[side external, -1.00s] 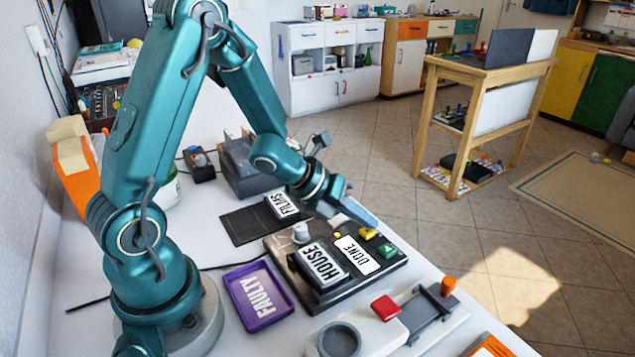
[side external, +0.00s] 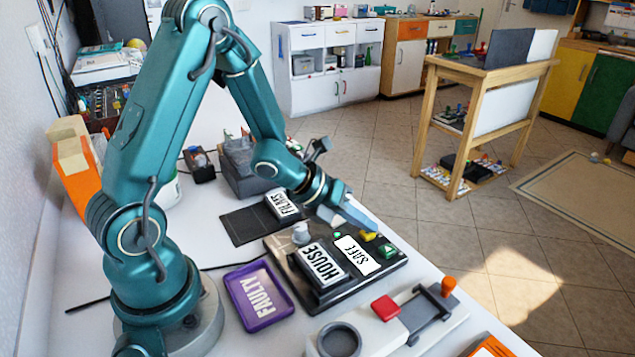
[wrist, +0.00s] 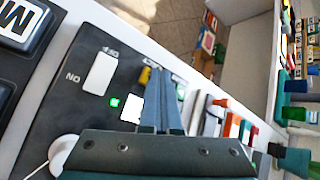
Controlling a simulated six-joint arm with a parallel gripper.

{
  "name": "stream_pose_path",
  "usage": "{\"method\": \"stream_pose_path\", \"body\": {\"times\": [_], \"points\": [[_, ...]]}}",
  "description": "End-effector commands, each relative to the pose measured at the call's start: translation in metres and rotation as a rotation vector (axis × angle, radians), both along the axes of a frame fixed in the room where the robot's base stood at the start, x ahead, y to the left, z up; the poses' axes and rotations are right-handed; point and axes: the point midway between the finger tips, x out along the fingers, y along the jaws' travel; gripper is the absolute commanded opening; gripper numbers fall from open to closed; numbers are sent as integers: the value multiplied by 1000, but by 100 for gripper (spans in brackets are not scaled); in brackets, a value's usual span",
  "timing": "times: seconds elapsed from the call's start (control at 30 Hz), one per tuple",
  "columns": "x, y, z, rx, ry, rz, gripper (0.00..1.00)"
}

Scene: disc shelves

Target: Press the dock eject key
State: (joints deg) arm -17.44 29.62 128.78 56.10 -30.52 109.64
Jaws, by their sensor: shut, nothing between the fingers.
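The black dock (side external: 300,285) holds a drive labelled HOUSE (side external: 322,264). Its white display (side external: 357,256) reads SAFE. A small green lamp (side external: 337,234) is lit beside the display and also shows in the wrist view (wrist: 113,102). A yellow key (side external: 367,237) and a green key with a pale triangle (side external: 388,251) sit at the dock's far right side. My gripper (side external: 374,228) is shut and empty, its tips right at the yellow key; whether they touch is unclear. In the wrist view the yellow key (wrist: 145,75) is just left of the fingertips, partly hidden.
A purple tray labelled FAULTY (side external: 259,296) lies left of the dock. A dark mat with a FILMS drive (side external: 282,204) is behind. A pale fixture with a red block (side external: 385,308) and an orange knob (side external: 448,286) stands in front right. The table edge is close on the right.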

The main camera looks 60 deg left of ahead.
Motion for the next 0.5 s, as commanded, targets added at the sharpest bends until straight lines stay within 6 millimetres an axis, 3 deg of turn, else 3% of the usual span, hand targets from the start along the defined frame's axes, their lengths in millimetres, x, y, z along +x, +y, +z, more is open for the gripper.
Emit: {"method": "stream_pose_path", "body": {"times": [0.5], "points": [[0, 0, 16, 0, 0, -2, 0]]}}
